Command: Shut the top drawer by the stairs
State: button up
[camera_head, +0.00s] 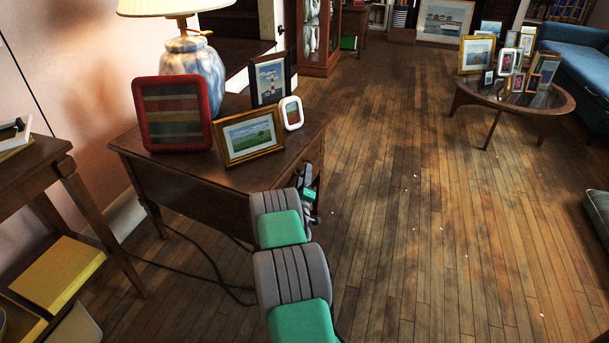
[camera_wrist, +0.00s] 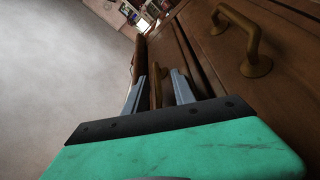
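A dark wooden side table (camera_head: 190,176) stands by the stairs (camera_head: 240,52), its drawer side facing right and seen edge-on in the head view. In the wrist view, wooden drawer fronts (camera_wrist: 285,88) run along the right, with a brass-coloured handle (camera_wrist: 249,42) at upper right. My gripper (camera_wrist: 157,84) has its two grey fingers apart. A second tan handle-like bar (camera_wrist: 156,92) shows between them; I cannot tell whether they touch it. In the head view my gripper (camera_head: 309,188) is at the table's right side. How far the top drawer stands out is hard to tell.
A lamp (camera_head: 190,70) and several picture frames (camera_head: 250,134) stand on the table top. Another wooden table (camera_head: 32,165) is at left. A cable (camera_head: 205,262) lies on the floor. Open wooden floor (camera_head: 410,220) spreads right, toward an oval coffee table (camera_head: 500,97).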

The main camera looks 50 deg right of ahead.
jog(key=shift+s+f, duration=0.1)
jog(key=v, duration=0.7)
jog(key=shift+a, duration=0.3)
jog(key=shift+s, duration=0.2)
